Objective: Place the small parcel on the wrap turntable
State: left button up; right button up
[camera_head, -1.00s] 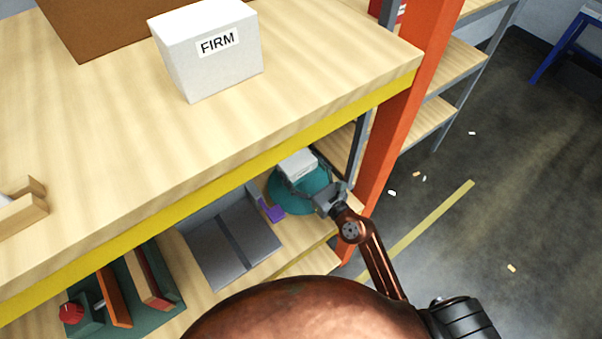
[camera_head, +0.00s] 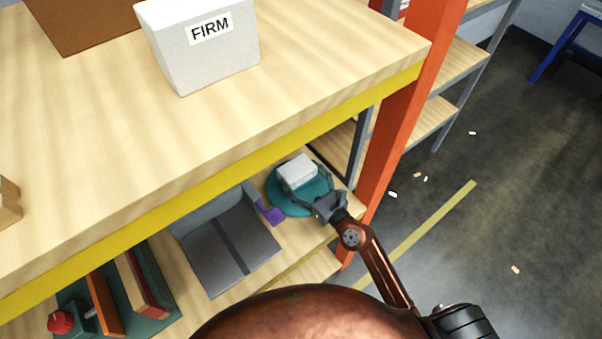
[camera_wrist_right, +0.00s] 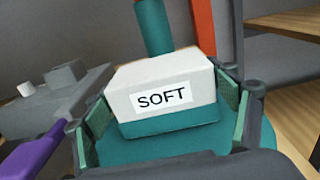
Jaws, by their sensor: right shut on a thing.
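The small parcel (camera_head: 297,171) is a white box over the teal wrap turntable (camera_head: 284,206) on the lower shelf. In the right wrist view the parcel (camera_wrist_right: 160,90) shows a "SOFT" label and a teal band at its lower front. My right gripper (camera_head: 301,188) is shut on it, with the green finger pads at its left and right sides. The turntable (camera_wrist_right: 165,152) lies under the parcel in the wrist view; I cannot tell whether the parcel touches it. A teal post (camera_wrist_right: 153,27) stands behind the parcel. My left gripper is not in view.
A white "FIRM" box (camera_head: 203,45) stands on the upper shelf (camera_head: 95,160), whose yellow edge overhangs the lower shelf. An orange upright (camera_head: 398,140) is close right of the turntable. A grey panel (camera_head: 228,247) and a purple piece (camera_head: 271,214) are to its left.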

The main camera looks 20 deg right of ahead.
jog(key=o, duration=1.4)
jog(key=shift+o, duration=0.2)
jog(key=shift+r, duration=0.25)
jog(key=shift+r+p, duration=0.45)
jog(key=shift+p, duration=0.1)
jog(key=v, duration=0.3)
jog(key=b+v, duration=0.1)
jog(key=v, duration=0.3)
jog(key=b+v, duration=0.1)
jog(key=v, duration=0.3)
jog(key=shift+a+f, duration=0.1)
jog(key=shift+f, duration=0.15)
jog(key=shift+s+d+r, duration=0.2)
jog(key=shift+s, duration=0.3)
